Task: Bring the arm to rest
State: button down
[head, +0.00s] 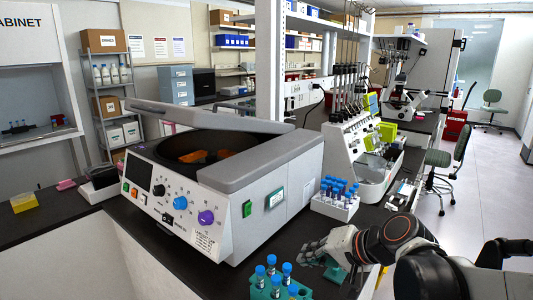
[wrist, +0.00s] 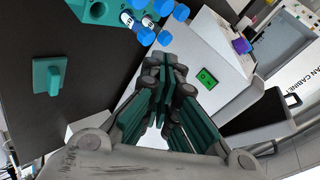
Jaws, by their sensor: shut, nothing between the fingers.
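My arm reaches in from the lower right of the head view, bent low over the dark bench. My gripper (head: 310,250) points left, just in front of the centrifuge. In the wrist view the fingers of my gripper (wrist: 165,72) lie together, with nothing between them. The grey-and-white centrifuge (head: 262,205) stands close behind it, with its lid (head: 210,112) tilted up and the dark bowl showing. In the wrist view its white side (wrist: 205,55) is beyond the fingers.
A teal rack with blue-capped tubes (head: 275,290) stands near my gripper. A white rack of blue-capped tubes (head: 335,203) is behind. A small teal block (wrist: 48,72) lies on the bench. A white machine (head: 350,150) stands further back. The floor at right (head: 490,170) is mostly clear.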

jog(key=s+d+n+h, duration=0.2)
jog(key=s+d+h, duration=0.1)
jog(key=s, duration=0.5)
jog(key=s+d+n+h, duration=0.2)
jog(key=s+d+h, duration=0.2)
jog(key=s+d, duration=0.2)
jog(key=shift+s+d+n, duration=0.3)
jog(key=shift+s, duration=0.75)
jog(key=shift+f, duration=0.1)
